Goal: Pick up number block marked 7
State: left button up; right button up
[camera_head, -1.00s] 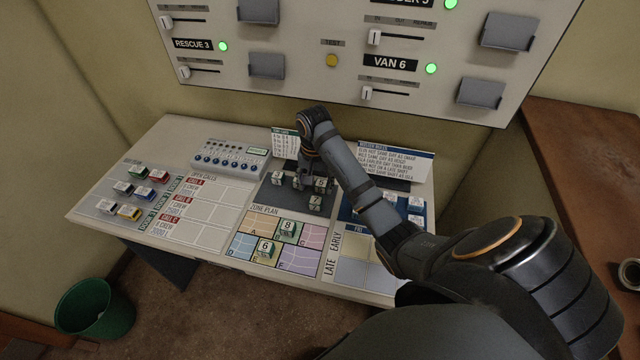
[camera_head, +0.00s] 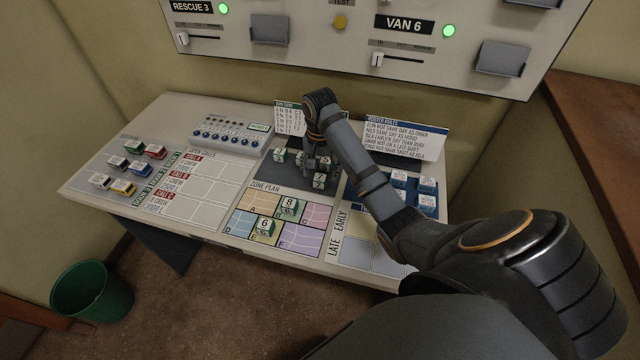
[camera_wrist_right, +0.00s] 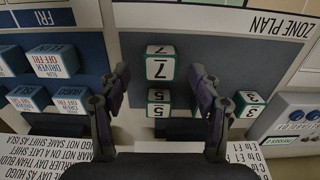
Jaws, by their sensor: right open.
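The number block marked 7 (camera_head: 319,181) is a white-faced cube with green edges. It stands on the dark grey mat (camera_head: 283,179) at the mat's near side. My right gripper (camera_head: 318,166) points down just behind it. In the right wrist view the 7 block (camera_wrist_right: 160,65) sits midway across the gap of the open right gripper (camera_wrist_right: 162,85), around or just past the fingertips, apart from both. The block marked 5 (camera_wrist_right: 159,102) lies between the fingers, nearer the palm. A block marked 3 (camera_wrist_right: 248,105) is outside the right-hand finger. My left gripper is out of view.
Blocks marked 6 (camera_head: 265,227) and 8 (camera_head: 290,208) stand on the zone plan (camera_head: 302,239). Several blue blocks (camera_head: 428,185) stand on the blue mat to the right. A rules card (camera_head: 408,139) stands behind my right arm. Toy vehicles (camera_head: 123,188) are at far left.

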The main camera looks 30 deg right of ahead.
aim_at(320, 177)
notch_tip(320, 177, down, 3)
jog(key=shift+w+d+f, duration=0.1)
jog(key=shift+w+f, duration=0.05)
jog(key=shift+f, duration=0.05)
jog(key=shift+r, duration=0.15)
jog(key=c, duration=1.1)
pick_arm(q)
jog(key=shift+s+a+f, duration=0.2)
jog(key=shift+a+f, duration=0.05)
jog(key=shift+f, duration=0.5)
pick_arm(e)
jog(key=shift+r, duration=0.3)
notch_tip(320, 177, up, 3)
jog(key=shift+f+p, duration=0.2)
jog(key=shift+p, duration=0.6)
pick_arm(q)
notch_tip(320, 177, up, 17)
jog(key=p, duration=1.4)
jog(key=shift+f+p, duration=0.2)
jog(key=shift+p, duration=0.2)
pick_arm(e)
jog(key=s+a+r, duration=0.6)
jog(key=a, duration=0.1)
jog(key=s+a+r, duration=0.3)
jog(key=shift+s+a+r, duration=0.25)
jog(key=shift+a+r, duration=0.05)
jog(key=shift+r, duration=0.05)
